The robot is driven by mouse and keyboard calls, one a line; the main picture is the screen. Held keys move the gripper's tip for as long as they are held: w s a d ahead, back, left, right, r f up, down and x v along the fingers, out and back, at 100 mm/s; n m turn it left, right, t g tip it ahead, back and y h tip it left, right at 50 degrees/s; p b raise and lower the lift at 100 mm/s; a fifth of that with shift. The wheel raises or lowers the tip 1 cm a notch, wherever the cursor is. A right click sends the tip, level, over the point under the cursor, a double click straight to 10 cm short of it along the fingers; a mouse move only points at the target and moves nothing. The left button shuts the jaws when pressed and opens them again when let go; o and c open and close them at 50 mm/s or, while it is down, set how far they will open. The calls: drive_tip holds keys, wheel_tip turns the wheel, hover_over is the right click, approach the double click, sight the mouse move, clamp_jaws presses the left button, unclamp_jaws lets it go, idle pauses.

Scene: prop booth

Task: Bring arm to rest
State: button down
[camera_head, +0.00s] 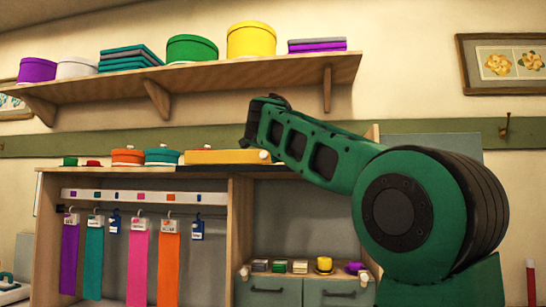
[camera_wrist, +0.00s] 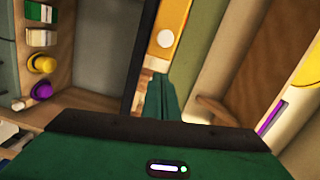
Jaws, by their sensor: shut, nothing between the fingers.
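My green arm (camera_head: 320,148) rises from the lower right in the head view and reaches left across the front of the wooden cabinet. Its far end is in front of the cabinet top, and my gripper cannot be made out there. In the wrist view my gripper (camera_wrist: 161,84) shows as narrow green fingers, shut and empty, beyond the dark-edged green housing. The fingers point toward the yellow box (camera_wrist: 169,35), which also shows on the cabinet top in the head view (camera_head: 215,157). Whether they touch it I cannot tell.
A wall shelf (camera_head: 215,82) above holds round boxes and stacked flat items. The cabinet (camera_head: 236,240) has hanging coloured ribbons (camera_head: 139,260) at left. Small items, including a yellow hat-like piece (camera_head: 324,264), sit on its lower right ledge. A framed picture (camera_head: 505,64) hangs at right.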

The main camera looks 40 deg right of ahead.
drive_tip(key=v, duration=0.7)
drive_tip(key=shift+s, duration=0.2)
drive_tip(key=shift+d+f, duration=0.1)
drive_tip(key=shift+f, duration=0.05)
drive_tip(key=s+d+f+n+g+y, duration=0.1)
drive_tip(key=s+f+n+g+y, duration=0.15)
drive_tip(key=f, duration=0.85)
drive_tip(key=s+f+n+g+y, duration=0.1)
drive_tip(key=s+f+n+g, duration=0.2)
drive_tip(key=f, duration=0.9)
drive_tip(key=s+d+f+n+g+y, duration=0.1)
drive_tip(key=s+f+n+y, duration=0.3)
drive_tip(key=f, duration=0.7)
drive_tip(key=s+a+f+n+g+y, duration=0.2)
drive_tip(key=s+a+f+n+g, duration=0.1)
drive_tip(key=s+f, duration=0.8)
drive_tip(key=s+a+f+n+g+y, duration=0.2)
drive_tip(key=s+a+f+n+g, duration=0.2)
drive_tip(key=s+a+f, duration=0.4)
drive_tip(key=s+f+n, duration=0.1)
drive_tip(key=s+f, duration=0.3)
drive_tip(key=f, duration=0.4)
drive_tip(key=shift+s, duration=0.15)
drive_tip(key=shift+n, duration=0.25)
